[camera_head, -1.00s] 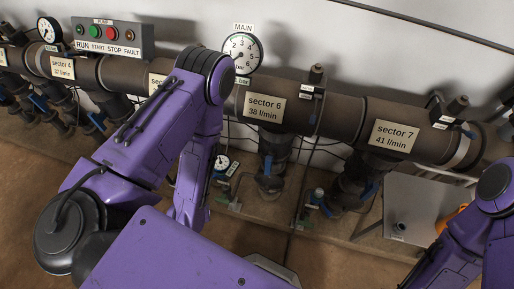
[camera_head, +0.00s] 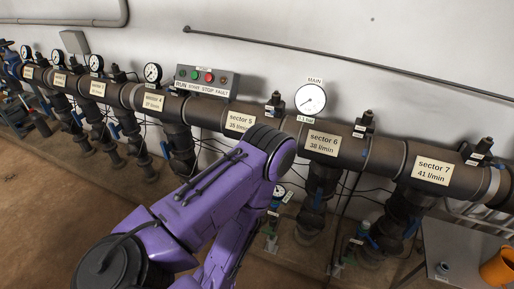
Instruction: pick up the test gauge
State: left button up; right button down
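A small round white gauge (camera_head: 280,190) shows low behind my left arm, below the sector 5 and sector 6 stretch of the pipe. A pale tag is beside it, and the arm is close to its left edge in the picture. I cannot tell for certain whether it is the test gauge. A larger dial marked MAIN (camera_head: 311,99) stands above the pipe. My purple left arm comes in from the lower left and bends in front of the manifold. Its gripper is out of the picture, and so is my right gripper.
The dark manifold pipe (camera_head: 385,157) crosses the view, with valves and drop pipes below. Several small gauges stand along its left part. A control box (camera_head: 207,81) is behind it. At the lower right, a grey table (camera_head: 458,247) holds an orange container (camera_head: 498,268).

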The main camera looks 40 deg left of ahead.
aim_at(279, 193)
jog(key=u, duration=0.75)
